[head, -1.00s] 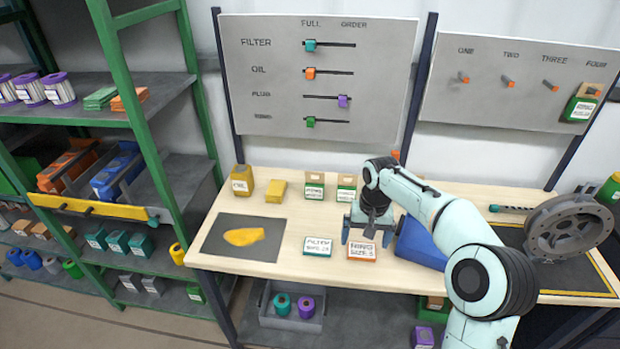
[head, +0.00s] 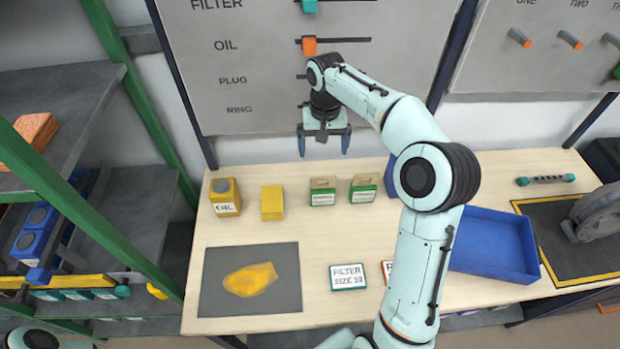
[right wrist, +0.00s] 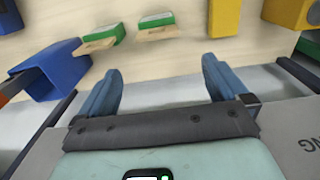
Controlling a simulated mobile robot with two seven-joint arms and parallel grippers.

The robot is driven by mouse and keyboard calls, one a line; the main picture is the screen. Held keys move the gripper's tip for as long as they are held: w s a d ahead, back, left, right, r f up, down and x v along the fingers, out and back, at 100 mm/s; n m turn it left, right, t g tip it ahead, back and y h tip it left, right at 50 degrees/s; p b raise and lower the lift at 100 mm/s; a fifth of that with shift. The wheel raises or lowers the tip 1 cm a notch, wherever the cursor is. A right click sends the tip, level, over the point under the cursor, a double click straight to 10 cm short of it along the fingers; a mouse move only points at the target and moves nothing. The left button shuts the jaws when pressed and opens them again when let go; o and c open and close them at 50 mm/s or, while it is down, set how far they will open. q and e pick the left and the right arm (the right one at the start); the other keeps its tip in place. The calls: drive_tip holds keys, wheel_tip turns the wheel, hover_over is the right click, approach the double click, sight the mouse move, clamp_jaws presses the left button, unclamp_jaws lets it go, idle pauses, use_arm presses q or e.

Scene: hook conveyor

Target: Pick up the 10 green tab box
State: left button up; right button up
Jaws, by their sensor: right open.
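Two small boxes with tan tops, white labels and green lower parts stand side by side toward the back of the table. The left green box (head: 323,192) and the right green box (head: 363,189) have labels too small to read, so I cannot tell which is the 10. My right gripper (head: 324,150) is open and empty. In the head view it hangs above and behind the boxes, in front of the wall board. In the right wrist view, both green boxes (right wrist: 157,27) (right wrist: 97,40) lie beyond the open fingers (right wrist: 162,75), apart from them.
A yellow oil can (head: 224,197) and a yellow box (head: 272,203) stand left of the green boxes. A blue bin (head: 492,243) is at right. The filter box (head: 348,277) and dark mat (head: 250,300) are nearer the front. The wall board (head: 245,70) rises behind the gripper.

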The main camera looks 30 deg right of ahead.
sight(324, 177)
drive_tip(key=f, duration=0.4)
drive_tip(key=s+f+b, duration=0.1)
drive_tip(key=f, duration=0.2)
drive_tip(key=shift+w+f, duration=0.15)
drive_tip(key=shift+f, duration=0.4)
drive_tip(key=f, duration=0.4)
drive_tip(key=shift+s+a+f, duration=0.15)
drive_tip(key=shift+s, duration=0.15)
drive_tip(key=shift+f, duration=0.4)
use_arm(q)
drive_tip(key=shift+s+f, duration=0.45)
drive_tip(key=shift+s, duration=0.2)
drive_tip(key=shift+s+f, duration=0.4)
drive_tip(key=shift+s, duration=0.2)
use_arm(e)
drive_tip(key=shift+w, duration=0.1)
drive_tip(key=c, duration=1.3)
drive_tip(key=shift+r, duration=0.15)
